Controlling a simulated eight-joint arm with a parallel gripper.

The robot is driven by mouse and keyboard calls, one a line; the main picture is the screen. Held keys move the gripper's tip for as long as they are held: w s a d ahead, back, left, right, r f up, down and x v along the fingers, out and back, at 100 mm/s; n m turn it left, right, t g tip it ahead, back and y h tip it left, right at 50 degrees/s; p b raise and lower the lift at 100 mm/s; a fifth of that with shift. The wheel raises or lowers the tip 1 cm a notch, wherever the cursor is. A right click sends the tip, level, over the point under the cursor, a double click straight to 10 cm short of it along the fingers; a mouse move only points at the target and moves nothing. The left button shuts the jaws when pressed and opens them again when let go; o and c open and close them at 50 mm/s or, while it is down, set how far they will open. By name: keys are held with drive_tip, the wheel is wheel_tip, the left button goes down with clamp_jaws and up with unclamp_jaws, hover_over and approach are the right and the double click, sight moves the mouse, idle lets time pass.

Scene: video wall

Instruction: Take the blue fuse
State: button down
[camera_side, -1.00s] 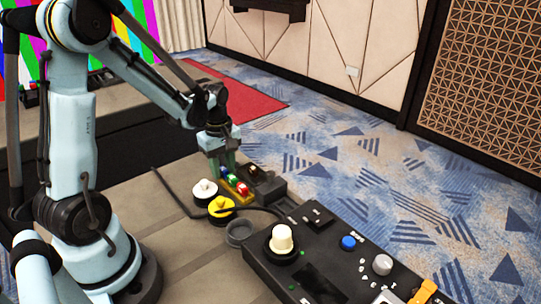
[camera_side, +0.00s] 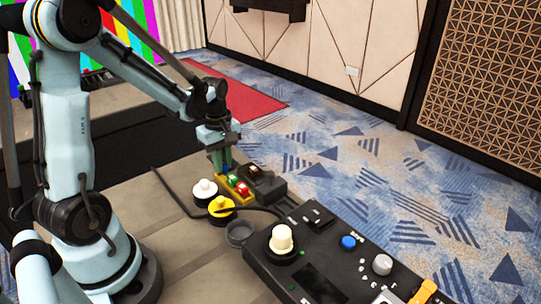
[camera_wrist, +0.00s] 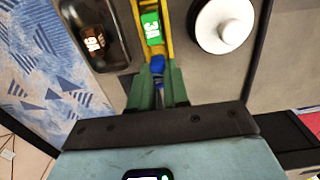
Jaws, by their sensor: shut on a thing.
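The blue fuse (camera_wrist: 157,67) is between the green fingertips of my gripper (camera_wrist: 158,82) in the wrist view. My gripper (camera_side: 222,162) is shut on it, at the far end of the yellow fuse holder (camera_side: 245,197). The fingers hide much of the blue fuse in the side view, and I cannot tell how far it stands clear of the holder. A green fuse (camera_wrist: 152,27) sits in the yellow holder, with a red fuse (camera_side: 242,188) farther along it.
A black tray (camera_side: 273,187) with a brown fuse (camera_wrist: 95,40) stands beside the holder. A white knob (camera_side: 204,188) and a yellow knob (camera_side: 221,205) are on the other side. A black control panel (camera_side: 262,262) with knobs is in front. A dark cable runs between.

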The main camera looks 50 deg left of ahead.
drive_tip(key=shift+r, duration=1.95)
drive_tip(key=shift+r, duration=0.1)
